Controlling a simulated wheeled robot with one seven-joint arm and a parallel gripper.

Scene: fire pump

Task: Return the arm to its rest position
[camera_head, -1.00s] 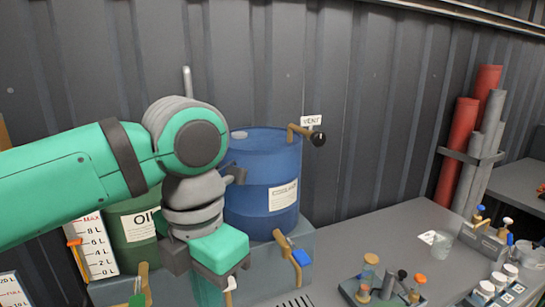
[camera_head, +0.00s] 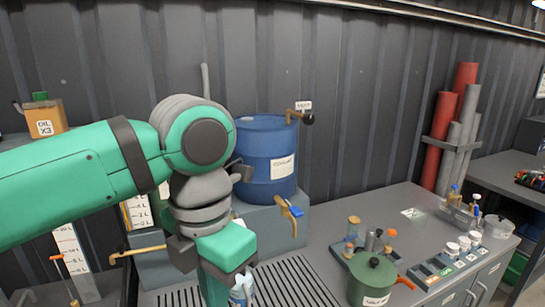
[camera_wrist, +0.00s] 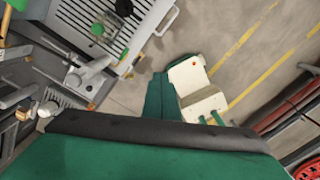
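My green and grey arm (camera_head: 75,180) reaches in from the left of the head view. It bends at a large grey joint (camera_head: 205,142) and runs down along the grey wrist links to a green block (camera_head: 228,243). My gripper's fingers do not show in the head view, and its opening is hidden. In the wrist view a green arm part with a dark edge fills the bottom, and no fingers show. That view looks down past the bench to the floor.
A blue drum (camera_head: 268,160) stands behind my arm, with a brass tap (camera_head: 289,215) below it. A green pot (camera_head: 371,279) stands on the bench front. Bottles and white jars (camera_head: 464,243) stand to the right. The wrist view shows open floor (camera_wrist: 240,40) with yellow lines.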

